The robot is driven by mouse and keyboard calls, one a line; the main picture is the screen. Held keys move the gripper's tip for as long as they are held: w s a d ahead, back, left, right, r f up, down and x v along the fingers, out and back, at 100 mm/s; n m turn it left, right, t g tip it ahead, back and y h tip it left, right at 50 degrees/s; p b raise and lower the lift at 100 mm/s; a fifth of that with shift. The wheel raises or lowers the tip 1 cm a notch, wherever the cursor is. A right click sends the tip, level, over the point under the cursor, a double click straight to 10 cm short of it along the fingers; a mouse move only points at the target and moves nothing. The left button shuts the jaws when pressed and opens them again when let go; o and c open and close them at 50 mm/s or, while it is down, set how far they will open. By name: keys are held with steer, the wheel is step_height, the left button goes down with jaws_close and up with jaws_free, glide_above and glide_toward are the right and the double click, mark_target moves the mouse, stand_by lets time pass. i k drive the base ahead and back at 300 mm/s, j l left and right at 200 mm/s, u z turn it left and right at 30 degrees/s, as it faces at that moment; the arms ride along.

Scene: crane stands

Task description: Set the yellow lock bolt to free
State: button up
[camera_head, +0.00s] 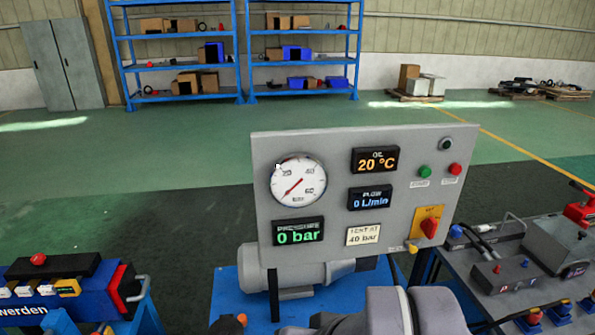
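The small yellow lock bolt (411,248) shows at the lower right edge of the grey gauge panel (330,180). It sits just below and left of a red rotary knob (429,228) on a yellow plate. The bolt is too small to tell which position it is in. Parts of my arm show at the bottom centre, in front of and below the panel. My gripper's fingers are not in view.
A grey motor (290,268) stands behind the panel on a blue base. A grey bench (470,310) with a red-and-blue-button box is close on the right. A blue stand (95,290) with colored buttons is at left. Open green floor lies behind.

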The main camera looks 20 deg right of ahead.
mark_target(412, 244)
steer(key=z, duration=1.3)
